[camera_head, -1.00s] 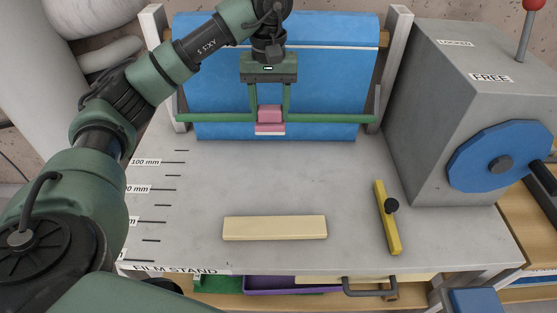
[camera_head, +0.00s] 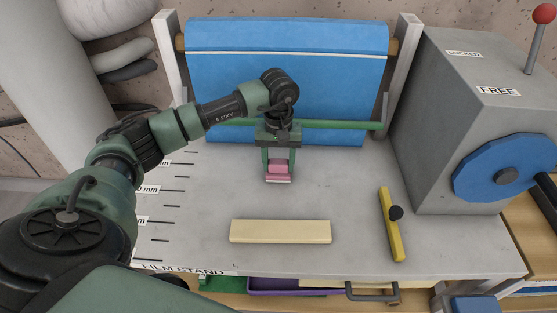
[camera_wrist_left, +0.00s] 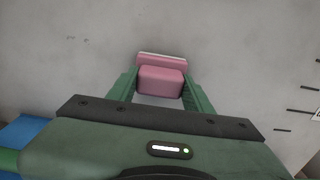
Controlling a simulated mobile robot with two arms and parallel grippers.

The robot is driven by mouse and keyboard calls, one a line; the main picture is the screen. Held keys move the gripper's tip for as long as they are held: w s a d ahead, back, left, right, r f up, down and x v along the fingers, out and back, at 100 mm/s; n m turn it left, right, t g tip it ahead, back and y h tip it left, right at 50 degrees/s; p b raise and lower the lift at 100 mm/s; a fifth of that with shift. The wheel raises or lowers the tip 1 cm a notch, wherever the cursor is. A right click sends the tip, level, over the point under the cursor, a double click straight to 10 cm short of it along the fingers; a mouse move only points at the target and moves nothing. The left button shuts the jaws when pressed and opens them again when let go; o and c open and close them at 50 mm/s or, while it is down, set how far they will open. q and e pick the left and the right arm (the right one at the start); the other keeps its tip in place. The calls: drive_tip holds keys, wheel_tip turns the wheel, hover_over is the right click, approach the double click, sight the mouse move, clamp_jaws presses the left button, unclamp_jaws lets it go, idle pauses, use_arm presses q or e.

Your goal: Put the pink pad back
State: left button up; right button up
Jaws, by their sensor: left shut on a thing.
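The pink pad (camera_head: 278,179) is a small pink block with a wider pink base and a pale lower edge. My left gripper (camera_head: 279,166) is shut on its upper block, above the grey slab in front of the blue film sheet. In the left wrist view the pad (camera_wrist_left: 162,62) sits between the two green fingers (camera_wrist_left: 161,88), its wider part past the fingertips. I cannot tell whether the pad touches the slab. My right gripper is not in view.
A cream bar (camera_head: 280,232) and a yellow bar with a black knob (camera_head: 391,235) lie on the slab (camera_head: 340,185). Behind is the blue film (camera_head: 330,85) with a green rod (camera_head: 335,125). A grey box with a blue wheel (camera_head: 500,165) stands at right. An open drawer (camera_head: 275,286) shows below.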

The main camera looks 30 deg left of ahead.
sight(279, 162)
use_arm(q)
drive_tip(key=shift+f, duration=0.1)
drive_tip(key=o, duration=1.5)
drive_tip(key=shift+o, duration=0.2)
drive_tip(key=shift+r, duration=0.45)
wheel_tip(279, 162, up, 12)
drive_tip(key=b, duration=0.2)
drive_tip(key=shift+f+b, duration=0.25)
drive_tip(key=shift+b, duration=0.05)
